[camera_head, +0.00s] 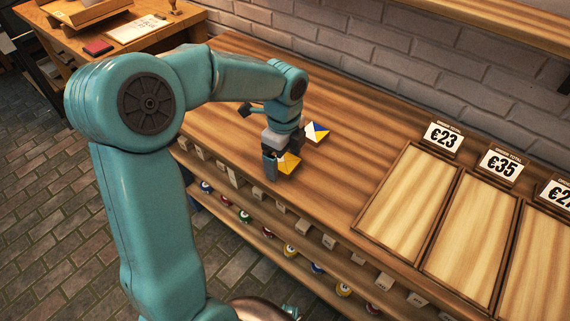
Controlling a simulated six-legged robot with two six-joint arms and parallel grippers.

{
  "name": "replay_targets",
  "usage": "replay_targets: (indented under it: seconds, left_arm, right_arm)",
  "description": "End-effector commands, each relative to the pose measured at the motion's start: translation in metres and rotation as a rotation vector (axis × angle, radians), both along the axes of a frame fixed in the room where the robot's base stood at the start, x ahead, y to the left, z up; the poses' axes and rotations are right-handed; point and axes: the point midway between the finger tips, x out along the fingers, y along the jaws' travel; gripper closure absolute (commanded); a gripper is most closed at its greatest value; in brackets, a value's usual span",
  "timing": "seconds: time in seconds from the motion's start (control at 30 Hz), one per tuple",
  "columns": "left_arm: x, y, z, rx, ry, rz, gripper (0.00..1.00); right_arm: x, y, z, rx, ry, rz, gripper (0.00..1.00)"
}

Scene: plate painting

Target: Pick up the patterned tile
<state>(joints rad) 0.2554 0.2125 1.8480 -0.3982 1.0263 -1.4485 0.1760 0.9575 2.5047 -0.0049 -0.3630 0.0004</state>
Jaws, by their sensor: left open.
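Two patterned tiles lie on the wooden counter (340,95). One tile (317,132) with white, blue and yellow areas lies just behind and to the right of my left gripper. The other tile (290,163), mostly yellow with some white, lies right at my left gripper (278,168), which partly hides it. My left gripper is open and points down at the counter. I cannot tell whether its fingers touch the yellow tile. My right gripper is not in view.
Framed wooden trays (362,222) with price signs (443,138) stand at the right, empty where visible. A brick wall runs behind the counter. A shelf (285,262) with small coloured items runs below its front edge. The counter between gripper and trays is clear.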

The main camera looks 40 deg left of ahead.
Motion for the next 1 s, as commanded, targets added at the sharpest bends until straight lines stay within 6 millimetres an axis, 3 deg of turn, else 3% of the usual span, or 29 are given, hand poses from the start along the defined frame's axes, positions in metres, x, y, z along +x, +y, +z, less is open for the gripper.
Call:
replay_targets:
  seconds: [0.13,0.17,0.33,0.73,0.87,1.0]
  left_arm:
    - [0.000,0.000,0.001,0.000,0.000,0.000,0.08]
    - [0.000,0.000,0.001,0.000,0.000,0.000,0.15]
    - [0.000,0.000,0.001,0.000,0.000,0.000,0.70]
    - [0.001,0.000,0.009,0.001,-0.003,0.000,0.73]
    - [0.001,0.000,0.027,0.001,-0.004,0.000,0.73]
    - [0.001,0.000,0.062,0.002,-0.008,0.001,0.73]
  right_arm:
    - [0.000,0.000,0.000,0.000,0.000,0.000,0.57]
    - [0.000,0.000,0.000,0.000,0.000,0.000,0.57]
    - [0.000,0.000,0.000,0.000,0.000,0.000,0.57]
    - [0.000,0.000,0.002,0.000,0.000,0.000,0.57]
    - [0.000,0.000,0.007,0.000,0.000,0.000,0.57]
    - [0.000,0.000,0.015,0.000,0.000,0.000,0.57]
